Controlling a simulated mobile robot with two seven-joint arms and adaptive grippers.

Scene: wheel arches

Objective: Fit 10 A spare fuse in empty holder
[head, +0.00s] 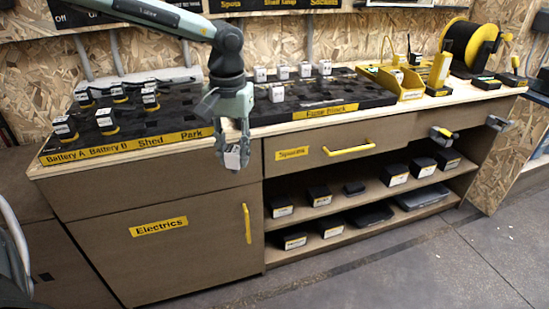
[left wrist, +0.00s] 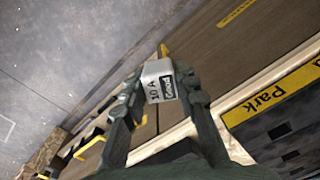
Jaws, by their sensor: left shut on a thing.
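My left gripper (head: 234,150) is shut on a small white fuse (head: 232,161) and holds it in front of the bench's front edge, between the Park label and the fuse block. The left wrist view shows the fuse (left wrist: 160,80) between the fingertips of the left gripper (left wrist: 161,94), with "10 A" written on it. The black fuse block (head: 290,116) lies on the bench top to the right of the gripper, with several white fuses standing in it. At this distance I cannot tell which holder is empty. My right gripper is not in view.
A black switch board (head: 135,131) with several white-topped switches fills the bench's left part. A yellow bin (head: 409,93) and a cable reel (head: 468,43) stand at the right. Below are the Spares drawer (head: 312,146) and shelves with black boxes. The floor in front is clear.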

